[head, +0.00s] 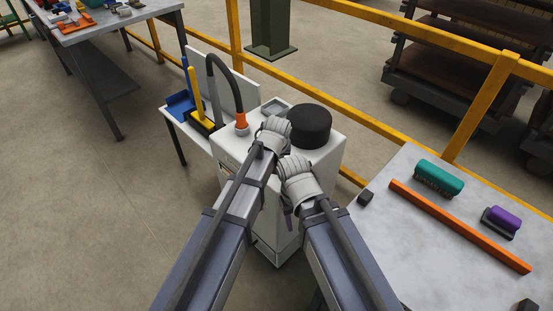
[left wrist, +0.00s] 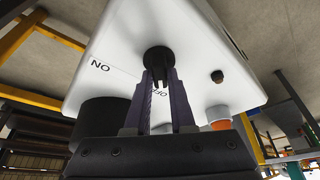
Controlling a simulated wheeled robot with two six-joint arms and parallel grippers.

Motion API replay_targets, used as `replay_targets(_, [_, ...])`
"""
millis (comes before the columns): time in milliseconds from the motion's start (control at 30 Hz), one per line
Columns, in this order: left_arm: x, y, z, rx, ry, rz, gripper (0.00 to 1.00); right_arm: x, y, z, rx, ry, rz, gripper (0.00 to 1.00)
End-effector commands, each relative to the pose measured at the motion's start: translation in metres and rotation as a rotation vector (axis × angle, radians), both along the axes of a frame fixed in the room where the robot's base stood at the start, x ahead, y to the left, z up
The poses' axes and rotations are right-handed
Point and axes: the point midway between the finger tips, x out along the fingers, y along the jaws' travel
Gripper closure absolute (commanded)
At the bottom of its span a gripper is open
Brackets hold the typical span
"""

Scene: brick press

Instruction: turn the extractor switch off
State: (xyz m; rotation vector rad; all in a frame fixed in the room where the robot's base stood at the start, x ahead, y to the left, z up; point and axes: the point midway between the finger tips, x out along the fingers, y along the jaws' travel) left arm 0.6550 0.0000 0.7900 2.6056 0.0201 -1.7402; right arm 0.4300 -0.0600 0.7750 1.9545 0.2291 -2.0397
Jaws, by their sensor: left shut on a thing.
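The extractor is a white cabinet (head: 240,165) with a black drum (head: 310,127) and an orange hose fitting (head: 241,122) on top. In the left wrist view its black switch knob (left wrist: 158,56) stands on a white face. An ON label (left wrist: 100,66) is left of the knob, and part of an OFF label (left wrist: 158,94) shows between the fingers; both read upside down. My left gripper (left wrist: 158,76) is shut on the switch, one finger each side. The knob's exact angle is hard to tell. In the head view my wrists hide the switch, and my right gripper's jaws are unclear.
A grey table (head: 420,240) on the right holds an orange bar (head: 458,226), a green block (head: 438,177) and a purple block (head: 503,220). A yellow rail (head: 365,120) runs behind the cabinet. Open floor lies left.

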Motion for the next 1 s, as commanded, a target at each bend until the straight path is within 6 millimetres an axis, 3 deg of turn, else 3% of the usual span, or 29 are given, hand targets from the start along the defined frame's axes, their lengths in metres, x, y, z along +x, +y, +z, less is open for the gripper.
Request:
replay_targets(267, [-0.0011, 0.0003, -0.0005, -0.001, 0.003, 0.002, 1.00, 0.0000, 0.0000, -0.0001, 0.000, 0.000, 0.000, 0.50])
replay_targets(300, [-0.0010, 0.0003, -0.0004, -0.001, 0.003, 0.002, 0.74, 0.0000, 0.0000, -0.0002, 0.000, 0.000, 0.000, 0.50])
replay_targets(533, [-0.0006, 0.0002, -0.0003, 0.000, 0.002, 0.001, 0.48, 0.0000, 0.0000, -0.0001, 0.000, 0.000, 0.000, 0.50])
replay_targets(1000, [-0.0034, 0.0000, 0.0091, 0.000, 0.001, 0.000, 0.47, 0.0000, 0.0000, 0.0092, 0.000, 0.000, 0.000, 0.50])
